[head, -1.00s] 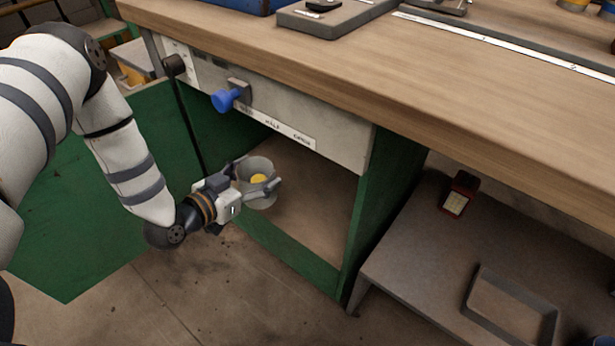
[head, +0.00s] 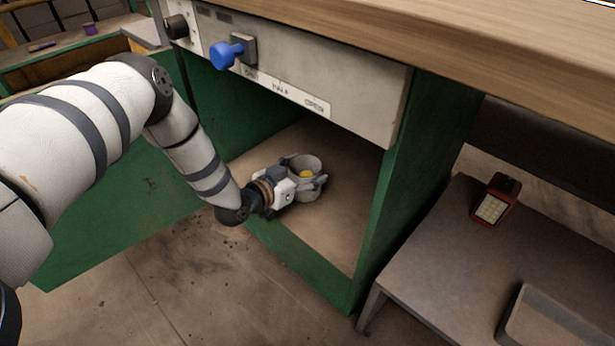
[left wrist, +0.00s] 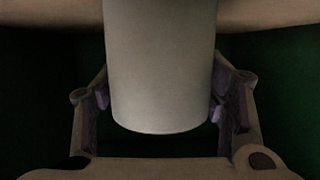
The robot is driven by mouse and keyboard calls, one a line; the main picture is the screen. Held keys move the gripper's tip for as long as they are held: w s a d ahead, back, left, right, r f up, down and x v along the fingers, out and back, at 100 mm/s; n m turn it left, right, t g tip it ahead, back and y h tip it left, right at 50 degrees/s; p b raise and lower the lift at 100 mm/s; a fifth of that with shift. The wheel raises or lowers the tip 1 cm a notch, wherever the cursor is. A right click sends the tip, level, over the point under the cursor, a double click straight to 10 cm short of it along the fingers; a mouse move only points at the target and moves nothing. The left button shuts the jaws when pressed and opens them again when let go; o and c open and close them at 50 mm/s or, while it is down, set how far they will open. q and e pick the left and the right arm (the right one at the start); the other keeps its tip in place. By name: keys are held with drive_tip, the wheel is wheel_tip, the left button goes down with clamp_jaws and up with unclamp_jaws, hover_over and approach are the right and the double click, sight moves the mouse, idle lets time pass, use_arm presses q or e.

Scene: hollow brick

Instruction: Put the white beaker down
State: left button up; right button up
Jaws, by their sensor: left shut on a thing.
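My left gripper (head: 304,180) is shut on the beaker, with a finger on each side. In the left wrist view the beaker (left wrist: 160,70) fills the middle between the two finger pads. I cannot tell whether its base touches the cabinet floor (head: 335,220). My right gripper is not in view.
The green side wall (head: 415,180) and front sill (head: 300,265) bound the cabinet opening. A panel with a blue knob (head: 227,53) hangs above. A low grey table (head: 440,250) with a red device (head: 495,200) stands at right.

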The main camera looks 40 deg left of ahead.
use_arm(q)
drive_tip(key=shift+w+r, duration=0.1)
drive_tip(key=shift+r, duration=0.05)
drive_tip(key=shift+f, duration=0.25)
drive_tip(key=o, duration=1.4)
